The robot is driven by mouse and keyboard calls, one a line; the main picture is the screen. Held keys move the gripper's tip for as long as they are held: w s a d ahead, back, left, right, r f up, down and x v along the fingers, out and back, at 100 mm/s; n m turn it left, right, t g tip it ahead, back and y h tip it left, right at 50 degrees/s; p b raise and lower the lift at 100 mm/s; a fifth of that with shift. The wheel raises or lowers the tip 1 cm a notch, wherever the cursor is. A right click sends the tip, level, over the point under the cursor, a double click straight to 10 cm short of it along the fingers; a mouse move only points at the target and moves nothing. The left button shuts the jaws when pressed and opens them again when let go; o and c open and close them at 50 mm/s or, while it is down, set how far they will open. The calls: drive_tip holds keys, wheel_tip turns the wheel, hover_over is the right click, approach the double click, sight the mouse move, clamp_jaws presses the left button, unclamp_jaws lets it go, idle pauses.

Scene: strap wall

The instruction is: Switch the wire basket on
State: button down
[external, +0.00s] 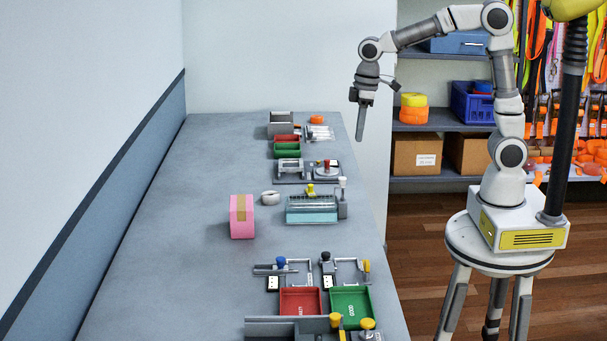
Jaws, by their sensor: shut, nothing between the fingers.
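No thing is clearly a wire basket. The closest match is a teal box (312,216) with a ribbed, wire-like top, right of centre on the grey bench. A yellow knob (310,190) stands at its back edge. A grey post with a white knob (343,183) stands at its right end. Whether any of this is a switch, or on or off, cannot be told. My gripper (360,138) points down, shut and empty, high near the bench's right edge. It is well apart from the teal box.
Nearer are clamp-like fixtures, a red tray (300,289) and a green tray (351,293). Small trays and fixtures stand behind. The bench's left side (170,230) is clear.

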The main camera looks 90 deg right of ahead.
sight(343, 178)
drive_tip(key=shift+g, duration=0.6)
drive_tip(key=w+d+p, duration=0.1)
drive_tip(key=w+d+r+p, duration=0.1)
drive_tip(key=p, duration=0.1)
drive_tip(key=w+d+p, duration=0.1)
drive_tip(key=d, duration=0.1)
drive_tip(key=shift+w+r+p, duration=0.35)
drive_tip(key=shift+p, duration=0.05)
wheel_tip(343, 178, down, 14)
drive_tip(key=shift+r, duration=0.1)
